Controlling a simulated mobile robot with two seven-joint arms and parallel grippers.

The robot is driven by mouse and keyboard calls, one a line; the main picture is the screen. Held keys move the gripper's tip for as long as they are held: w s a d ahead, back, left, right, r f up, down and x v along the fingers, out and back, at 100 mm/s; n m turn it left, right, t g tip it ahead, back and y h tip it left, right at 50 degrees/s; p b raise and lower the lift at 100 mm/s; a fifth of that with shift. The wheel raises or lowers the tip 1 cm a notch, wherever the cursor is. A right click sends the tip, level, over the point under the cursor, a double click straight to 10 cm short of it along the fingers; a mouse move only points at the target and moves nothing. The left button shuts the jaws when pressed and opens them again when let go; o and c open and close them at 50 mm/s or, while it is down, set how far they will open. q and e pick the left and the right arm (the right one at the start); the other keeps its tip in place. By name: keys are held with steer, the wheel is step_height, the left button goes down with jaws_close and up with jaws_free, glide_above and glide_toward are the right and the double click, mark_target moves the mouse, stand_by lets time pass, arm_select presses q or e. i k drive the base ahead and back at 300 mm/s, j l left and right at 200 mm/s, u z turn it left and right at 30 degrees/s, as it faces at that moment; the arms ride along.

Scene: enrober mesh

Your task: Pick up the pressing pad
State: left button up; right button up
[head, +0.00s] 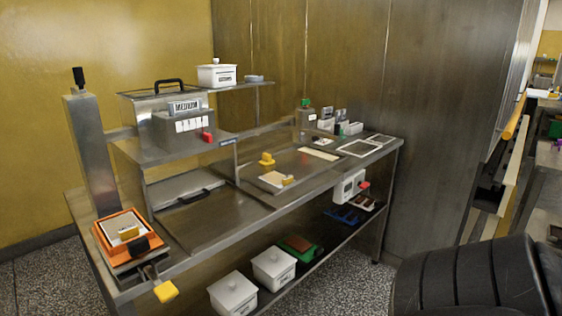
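A small yellow block with a raised grip (266,159) stands on the steel counter near the middle. In front of it lies a pale flat plate (272,179) with a yellow piece (288,180) at its right edge. At the left end, an orange frame (103,237) holds a pale square with a yellow-tan block (128,232) on it. I cannot tell for certain which of these is the pressing pad. Neither of my grippers is in view.
The steel bench (215,239) has a raised shelf at the back left. A tall post (91,150) and a yellow-ended lever (166,291) stand at its left end. White lidded boxes (232,295) sit on the lower shelf. A dark ribbed shape (465,280) fills the bottom right.

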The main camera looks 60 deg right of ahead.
mark_target(266, 160)
steer(key=z, duration=1.7)
